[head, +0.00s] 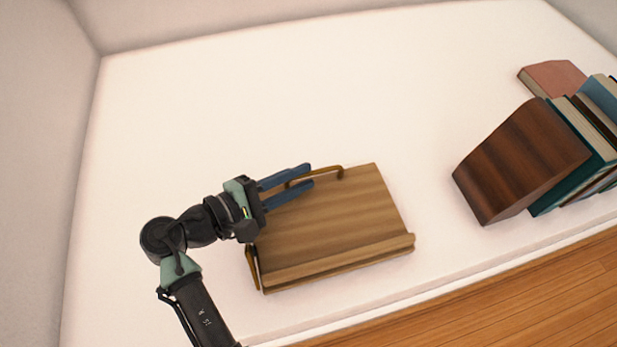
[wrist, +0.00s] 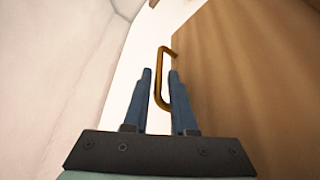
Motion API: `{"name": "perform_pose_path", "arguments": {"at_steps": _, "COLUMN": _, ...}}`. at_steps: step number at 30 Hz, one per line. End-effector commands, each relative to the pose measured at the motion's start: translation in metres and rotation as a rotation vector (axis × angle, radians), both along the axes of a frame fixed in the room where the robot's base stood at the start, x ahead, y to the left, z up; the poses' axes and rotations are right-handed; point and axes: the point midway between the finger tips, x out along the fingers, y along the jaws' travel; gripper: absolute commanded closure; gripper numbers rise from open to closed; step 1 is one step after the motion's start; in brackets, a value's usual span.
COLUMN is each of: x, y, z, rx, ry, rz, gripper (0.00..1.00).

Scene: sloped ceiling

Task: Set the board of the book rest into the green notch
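The book rest's wooden board (head: 335,215) lies low on the white surface, with a ledge along its front edge. A brass wire handle (head: 341,170) stands at its back edge; it also shows in the wrist view (wrist: 161,75). My gripper (head: 310,175) is over the board's back left part, its two blue fingers apart. In the wrist view the handle appears in the gap between the fingertips (wrist: 160,75), with no clear grip on it. A brass-coloured part (head: 252,266) shows at the board's left side. I see no green notch; it may be hidden under the board.
A dark wooden block (head: 520,162) leans by a row of books (head: 585,130) at the right, with a reddish book (head: 552,77) behind. Walls bound the left and back. The white surface behind the board is clear; its front edge drops to a wood floor.

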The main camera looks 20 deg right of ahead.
Motion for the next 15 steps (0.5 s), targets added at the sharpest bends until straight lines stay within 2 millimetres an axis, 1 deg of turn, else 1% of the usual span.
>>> {"name": "perform_pose_path", "arguments": {"at_steps": 1, "x": 0.002, "y": -0.007, "z": -0.005, "rx": 0.002, "ry": -0.001, "rz": -0.002, "gripper": 0.75}}
{"name": "perform_pose_path", "arguments": {"at_steps": 6, "x": 0.007, "y": -0.02, "z": -0.006, "rx": 0.001, "ry": 0.0, "rz": -0.001, "gripper": 0.75}}
{"name": "perform_pose_path", "arguments": {"at_steps": 15, "x": 0.009, "y": -0.022, "z": -0.005, "rx": 0.001, "ry": 0.0, "rz": 0.002, "gripper": 0.75}}
